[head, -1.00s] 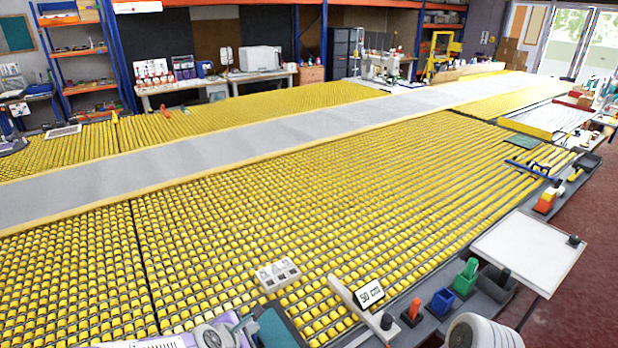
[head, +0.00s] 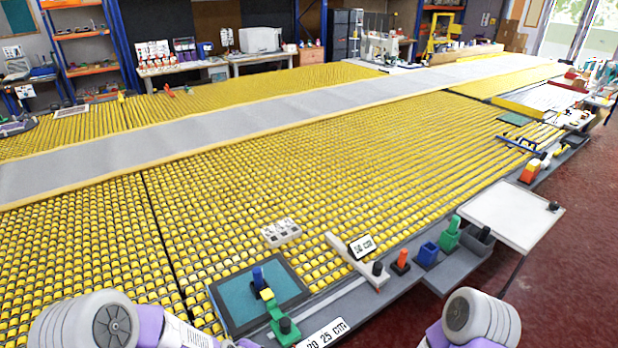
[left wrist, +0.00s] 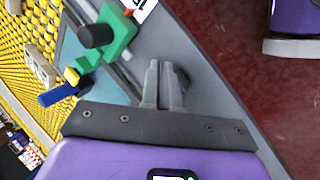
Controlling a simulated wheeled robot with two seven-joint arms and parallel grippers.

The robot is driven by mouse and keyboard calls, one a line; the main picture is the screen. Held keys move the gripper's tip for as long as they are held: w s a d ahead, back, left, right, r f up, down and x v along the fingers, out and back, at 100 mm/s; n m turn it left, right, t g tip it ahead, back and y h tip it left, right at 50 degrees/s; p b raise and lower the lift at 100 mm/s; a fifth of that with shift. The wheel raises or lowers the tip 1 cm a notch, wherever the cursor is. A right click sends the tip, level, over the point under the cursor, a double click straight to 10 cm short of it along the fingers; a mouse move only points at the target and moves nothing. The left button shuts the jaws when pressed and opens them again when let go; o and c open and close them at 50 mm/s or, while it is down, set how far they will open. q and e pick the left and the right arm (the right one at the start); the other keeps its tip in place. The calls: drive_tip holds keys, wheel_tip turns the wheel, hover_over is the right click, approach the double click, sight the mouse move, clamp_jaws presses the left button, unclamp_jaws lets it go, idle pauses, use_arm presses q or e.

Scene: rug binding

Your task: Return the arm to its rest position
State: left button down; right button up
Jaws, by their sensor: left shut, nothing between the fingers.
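My left gripper (left wrist: 162,70) shows in the left wrist view, its two grey fingers together and nothing between them. It is over the grey table edge, beside a green block with a dark knob (left wrist: 118,38). In the head view only white and purple links of my arms show at the bottom left and bottom right; no fingertips can be made out. My right gripper is not in view.
A teal mat (head: 236,298) with blue, yellow and green pieces lies at the table's near edge. The yellow roller table (head: 330,180) carries a grey strip. Red floor is clear at right.

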use_arm(q)
drive_tip(key=s+d+f+m+g+h, duration=0.1)
drive_tip(key=s+d+f+m+g, duration=0.3)
drive_tip(key=s+f+m, duration=0.85)
wheel_tip(320, 180, down, 10)
drive_tip(key=n+b, duration=0.2)
drive_tip(key=b, duration=0.8)
drive_tip(key=shift+s+a, duration=0.3)
drive_tip(key=shift+s, duration=0.05)
